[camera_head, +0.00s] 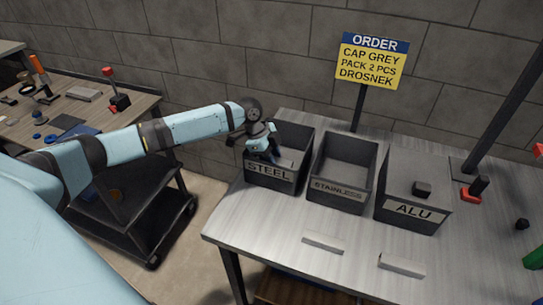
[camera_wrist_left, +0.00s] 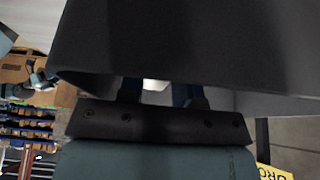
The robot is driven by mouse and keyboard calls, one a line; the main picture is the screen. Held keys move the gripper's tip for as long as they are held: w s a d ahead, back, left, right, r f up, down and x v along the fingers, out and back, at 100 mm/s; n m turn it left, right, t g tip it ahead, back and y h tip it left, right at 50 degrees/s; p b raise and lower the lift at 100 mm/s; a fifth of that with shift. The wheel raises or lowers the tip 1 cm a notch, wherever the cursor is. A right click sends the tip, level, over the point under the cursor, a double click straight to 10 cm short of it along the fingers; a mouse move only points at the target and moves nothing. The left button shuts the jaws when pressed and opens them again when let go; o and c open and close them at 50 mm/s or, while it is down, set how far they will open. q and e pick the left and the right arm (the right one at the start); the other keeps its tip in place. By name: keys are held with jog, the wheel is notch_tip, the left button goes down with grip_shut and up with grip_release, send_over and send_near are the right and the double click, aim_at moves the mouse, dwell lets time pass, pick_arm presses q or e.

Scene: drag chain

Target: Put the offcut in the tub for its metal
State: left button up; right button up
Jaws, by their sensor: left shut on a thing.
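My left gripper (camera_head: 266,152) reaches down into the open top of the steel tub (camera_head: 268,174), a dark box labelled STEEL. It is shut on the offcut; in the head view the tub and gripper hide most of it. In the left wrist view a small pale piece, the offcut (camera_wrist_left: 156,85), shows between the fingers, beside a large dark wall. The stainless tub (camera_head: 338,191) stands to the right and looks empty. The alu tub (camera_head: 409,210) stands right of that. My right gripper is not in view.
Two pale bars, one nearer the left (camera_head: 323,242) and one nearer the right (camera_head: 402,264), lie on the bench in front of the tubs. An order sign (camera_head: 370,63) stands behind. A dark block (camera_head: 422,188) shows at the alu tub. A cluttered side table (camera_head: 130,102) is at left.

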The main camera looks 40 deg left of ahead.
pick_arm(q)
jog(key=shift+s+f, duration=0.1)
jog(key=shift+f, duration=0.2)
jog(key=o, duration=0.6)
jog(key=shift+o, duration=0.4)
jog(key=shift+s+d+f, duration=0.1)
jog(key=shift+f, duration=0.1)
jog(key=shift+r, duration=0.3)
jog(key=w+v, duration=0.1)
jog(key=v, duration=1.2)
jog(key=shift+s, duration=0.25)
